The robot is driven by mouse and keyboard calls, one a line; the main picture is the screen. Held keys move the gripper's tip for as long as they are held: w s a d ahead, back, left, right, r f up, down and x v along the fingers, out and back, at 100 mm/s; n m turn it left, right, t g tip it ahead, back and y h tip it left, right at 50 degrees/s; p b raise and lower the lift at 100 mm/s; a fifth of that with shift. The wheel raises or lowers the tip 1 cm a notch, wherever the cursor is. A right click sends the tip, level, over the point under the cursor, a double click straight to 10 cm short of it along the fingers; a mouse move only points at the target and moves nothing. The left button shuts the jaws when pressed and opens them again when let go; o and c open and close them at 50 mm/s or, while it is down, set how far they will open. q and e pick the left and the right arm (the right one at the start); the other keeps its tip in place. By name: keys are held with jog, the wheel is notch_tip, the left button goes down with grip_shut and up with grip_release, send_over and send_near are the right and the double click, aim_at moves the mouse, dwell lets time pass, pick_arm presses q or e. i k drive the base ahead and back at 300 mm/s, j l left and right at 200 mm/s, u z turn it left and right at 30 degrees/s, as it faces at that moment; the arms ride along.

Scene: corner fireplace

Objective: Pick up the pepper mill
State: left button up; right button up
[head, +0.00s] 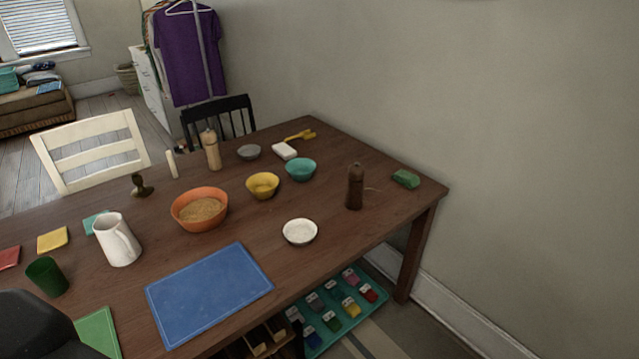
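A dark brown mill (354,187), which looks like the pepper mill, stands upright near the right end of the wooden table, with clear tabletop around it. A similar mill in pale wood (212,152) stands upright farther back, behind the orange bowl. Neither gripper's fingers show in the head view. A dark rounded shape at the lower left corner may be part of my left arm.
The table (375,225) also bears an orange bowl (186,222), yellow bowl (262,188), teal bowl (300,172), white bowl (299,239), white pitcher (117,246), green cup (47,279) and blue mat (208,297). A green sponge (405,179) lies right of the dark mill. A wall runs along the right.

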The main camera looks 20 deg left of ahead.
aim_at(353, 202)
jog(key=i+l+u, duration=0.1)
jog(key=u, duration=0.25)
jog(key=i+l+u, duration=0.2)
jog(key=u, duration=0.15)
jog(key=i+l+u, duration=0.35)
jog(key=k+j, duration=0.1)
